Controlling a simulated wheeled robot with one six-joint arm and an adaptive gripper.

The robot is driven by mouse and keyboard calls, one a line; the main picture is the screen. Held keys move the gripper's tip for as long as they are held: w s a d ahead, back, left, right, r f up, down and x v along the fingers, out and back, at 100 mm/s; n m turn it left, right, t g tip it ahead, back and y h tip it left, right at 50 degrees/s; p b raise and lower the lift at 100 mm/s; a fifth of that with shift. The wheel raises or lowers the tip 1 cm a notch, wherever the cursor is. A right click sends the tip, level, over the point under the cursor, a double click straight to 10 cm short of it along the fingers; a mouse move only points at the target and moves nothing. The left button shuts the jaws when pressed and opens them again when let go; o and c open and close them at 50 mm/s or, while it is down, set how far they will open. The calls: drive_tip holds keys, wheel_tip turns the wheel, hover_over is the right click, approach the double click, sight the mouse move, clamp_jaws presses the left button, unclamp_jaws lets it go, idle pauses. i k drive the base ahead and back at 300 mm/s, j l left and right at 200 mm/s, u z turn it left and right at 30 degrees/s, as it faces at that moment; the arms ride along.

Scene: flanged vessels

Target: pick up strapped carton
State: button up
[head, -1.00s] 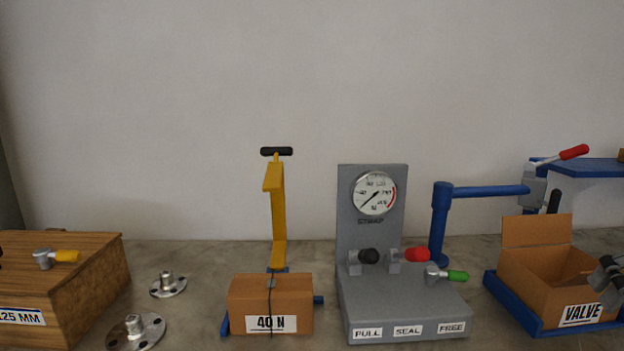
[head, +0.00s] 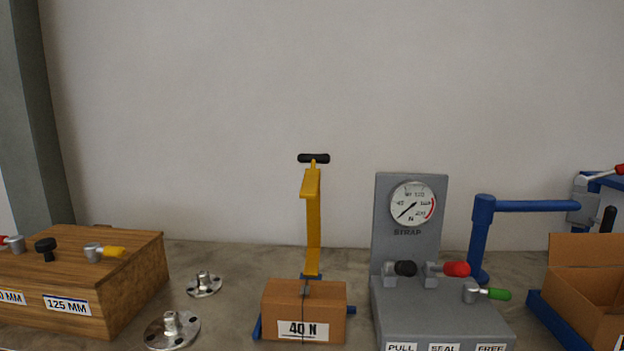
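The strapped carton (head: 334,294) is a small brown box with a dark strap running down its front and a white "40 N" label. It sits upright at the front of the bench, on a blue base (head: 351,309) that shows at its sides. A yellow upright (head: 312,225) with a black handle stands just behind it. My gripper is not in the head view, so its opening and place cannot be seen.
A grey gauge station (head: 410,263) with black, red and green levers stands close right of the carton. Two metal flanges (head: 172,330) and a wooden box (head: 134,285) are to the left. An open carton (head: 583,266) and blue arm (head: 530,206) are at right.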

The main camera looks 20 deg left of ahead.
sight(307, 311)
drive_tip(key=j+u, duration=0.25)
drive_tip(key=j, duration=0.45)
drive_tip(key=i+j+u, duration=0.2)
drive_tip(key=j, duration=0.45)
drive_tip(key=k+j, duration=0.05)
drive_tip(key=k, duration=0.05)
